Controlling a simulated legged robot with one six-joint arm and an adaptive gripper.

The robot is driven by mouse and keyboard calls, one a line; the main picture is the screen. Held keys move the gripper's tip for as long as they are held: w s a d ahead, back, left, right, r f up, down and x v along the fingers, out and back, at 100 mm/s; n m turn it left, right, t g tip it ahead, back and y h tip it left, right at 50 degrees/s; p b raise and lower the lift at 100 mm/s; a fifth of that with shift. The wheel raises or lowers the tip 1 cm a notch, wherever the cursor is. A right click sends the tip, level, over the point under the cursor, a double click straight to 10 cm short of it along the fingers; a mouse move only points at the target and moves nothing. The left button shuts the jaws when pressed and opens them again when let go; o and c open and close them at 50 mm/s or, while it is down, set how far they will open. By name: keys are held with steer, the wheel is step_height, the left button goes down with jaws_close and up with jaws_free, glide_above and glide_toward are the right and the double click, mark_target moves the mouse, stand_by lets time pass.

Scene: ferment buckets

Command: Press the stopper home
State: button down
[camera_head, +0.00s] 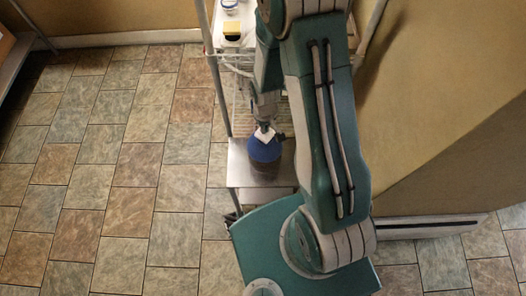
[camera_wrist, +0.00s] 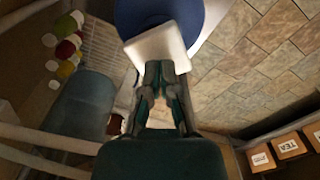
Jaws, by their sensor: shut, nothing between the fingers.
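The bucket's blue lid (camera_head: 264,150) shows below my gripper in the head view, with a dark body under it. It also fills the top of the wrist view (camera_wrist: 165,12). A white square-looking piece (camera_wrist: 158,44), which may be the stopper, is at the lid and also shows in the head view (camera_head: 264,134). My gripper (camera_wrist: 160,68) is shut and empty, its fingertips at the edge of the white piece. In the head view, my gripper (camera_head: 265,126) points down over the lid. How deep the white piece sits is not visible.
The bucket stands on a metal shelf (camera_head: 238,166) of a rack. A yellow-topped item (camera_head: 233,27) and a white jar (camera_head: 229,5) stand higher up. Several coloured jars (camera_wrist: 66,47) and labelled boxes (camera_wrist: 288,146) show in the wrist view. Tiled floor (camera_head: 120,150) is open to the left.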

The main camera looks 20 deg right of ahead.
step_height(320, 180, up, 9)
stand_by(1.5)
steer(key=shift+r, duration=0.1)
stand_by(0.3)
steer(key=s+r+m+t, duration=0.1)
steer(key=s+r+t, duration=0.25)
steer(key=r, duration=1.25)
steer(key=s+r+m+t, duration=0.1)
steer(key=s+r+t, duration=0.1)
steer(key=s+r, duration=0.8)
steer(key=shift+s+r, duration=0.25)
steer(key=shift+s, duration=0.1)
